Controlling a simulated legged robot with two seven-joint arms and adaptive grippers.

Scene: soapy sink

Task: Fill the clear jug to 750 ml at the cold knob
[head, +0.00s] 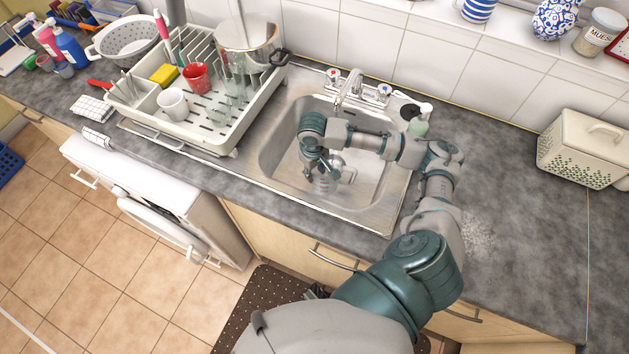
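The clear jug (324,184) stands in the sink basin, with its handle toward the right. My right gripper (321,163) points down at the top of the jug and overlaps it. I cannot tell whether the fingers touch it or are closed on it. The gripper and wrist hide part of the jug, and its water level cannot be read. The chrome tap (347,90) stands behind the basin. The blue-marked cold knob (384,91) is right of it, and the red-marked knob (333,75) is left. A small dark part by my body may be my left gripper; its state is unclear.
A soap bottle (419,122) stands right of the tap. A cream bin (583,148) is farther right. The counter between them is mostly clear.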

